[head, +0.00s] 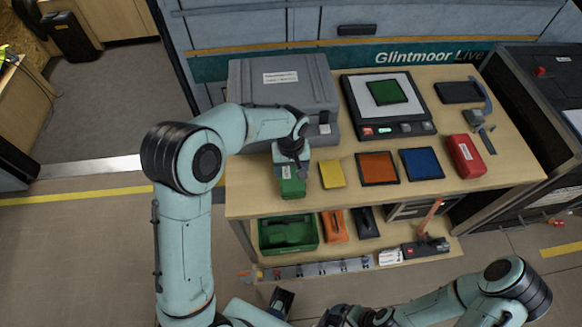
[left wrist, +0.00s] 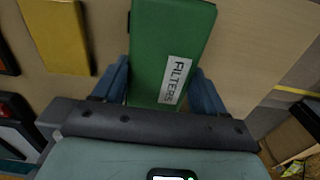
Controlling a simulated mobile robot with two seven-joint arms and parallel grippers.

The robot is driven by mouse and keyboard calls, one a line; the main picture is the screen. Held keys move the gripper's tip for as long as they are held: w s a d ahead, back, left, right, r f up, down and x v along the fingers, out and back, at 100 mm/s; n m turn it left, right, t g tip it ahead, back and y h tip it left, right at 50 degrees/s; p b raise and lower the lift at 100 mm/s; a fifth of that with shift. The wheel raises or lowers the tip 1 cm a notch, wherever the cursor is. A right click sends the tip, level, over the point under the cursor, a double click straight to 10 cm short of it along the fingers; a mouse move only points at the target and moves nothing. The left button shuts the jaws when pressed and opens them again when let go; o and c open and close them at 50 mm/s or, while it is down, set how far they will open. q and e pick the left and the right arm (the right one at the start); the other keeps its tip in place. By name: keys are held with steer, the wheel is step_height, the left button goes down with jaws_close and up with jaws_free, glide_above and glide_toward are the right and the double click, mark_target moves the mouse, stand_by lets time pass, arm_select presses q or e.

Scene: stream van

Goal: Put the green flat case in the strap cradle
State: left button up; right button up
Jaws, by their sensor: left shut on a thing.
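A green flat case with a white FILTERS label (left wrist: 168,55) is between the fingers of my left gripper (left wrist: 160,88) in the left wrist view. In the head view the green case (head: 293,188) hangs below my left gripper (head: 291,168) at the front left of the tabletop, in front of the grey hard case. My left gripper is shut on it. I cannot pick out the strap cradle for certain; a grey-blue strap-like piece (head: 481,96) lies at the table's right end. My right arm crosses the bottom right, and its gripper (head: 343,316) is low and partly cut off.
The tabletop (head: 345,205) holds a grey hard case (head: 280,82), a black device with a green square (head: 386,92), yellow (head: 332,174), orange (head: 377,168) and blue (head: 422,163) flat pieces, and a red case (head: 466,156). A green tray (head: 263,245) is on the lower shelf.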

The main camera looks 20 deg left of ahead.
arm_select(q)
steer(key=o, duration=1.3)
steer(key=shift+f, duration=0.1)
